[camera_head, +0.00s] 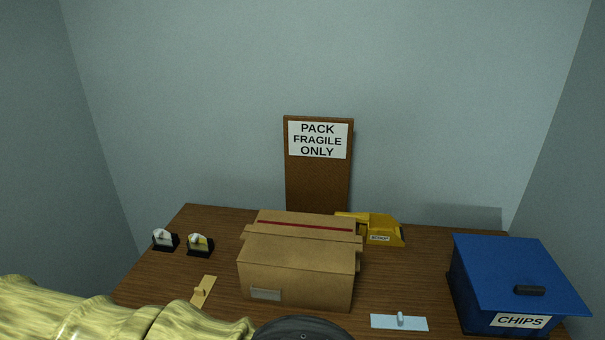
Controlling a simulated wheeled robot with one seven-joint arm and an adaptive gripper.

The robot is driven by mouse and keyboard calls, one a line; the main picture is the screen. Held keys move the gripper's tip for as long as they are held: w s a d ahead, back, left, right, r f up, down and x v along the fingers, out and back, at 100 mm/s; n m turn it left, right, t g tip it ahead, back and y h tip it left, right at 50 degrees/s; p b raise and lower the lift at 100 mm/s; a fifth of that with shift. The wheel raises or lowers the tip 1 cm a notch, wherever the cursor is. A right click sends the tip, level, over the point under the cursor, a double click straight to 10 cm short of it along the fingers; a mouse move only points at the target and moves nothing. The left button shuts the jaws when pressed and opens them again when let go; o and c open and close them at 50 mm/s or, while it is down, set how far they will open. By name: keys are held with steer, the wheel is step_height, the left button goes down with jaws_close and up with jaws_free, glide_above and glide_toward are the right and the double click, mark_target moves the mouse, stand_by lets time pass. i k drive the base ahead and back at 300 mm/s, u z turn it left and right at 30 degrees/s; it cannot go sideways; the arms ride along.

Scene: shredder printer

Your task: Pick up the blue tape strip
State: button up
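The blue tape strip (378,322) is a flat, pale blue rectangle with a small upright knob near its middle. It lies on the table near the front edge, between the cardboard box and the blue bin. My arm shows along the bottom left. No gripper fingers show, so I cannot see whether my gripper is open or shut.
A cardboard box (296,274) stands mid-table with a yellow dispenser (384,230) behind it. A blue bin (515,266) labelled CHIPS stands right. A tan strip (207,285) and two small dark-based holders (200,250) are left. A "PACK FRAGILE ONLY" board (318,185) stands behind.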

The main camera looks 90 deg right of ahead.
mark_target(399, 323)
steer(key=z, duration=0.05)
steer(key=i, duration=0.8)
steer(key=z, duration=4.1)
steer(key=i, duration=0.5)
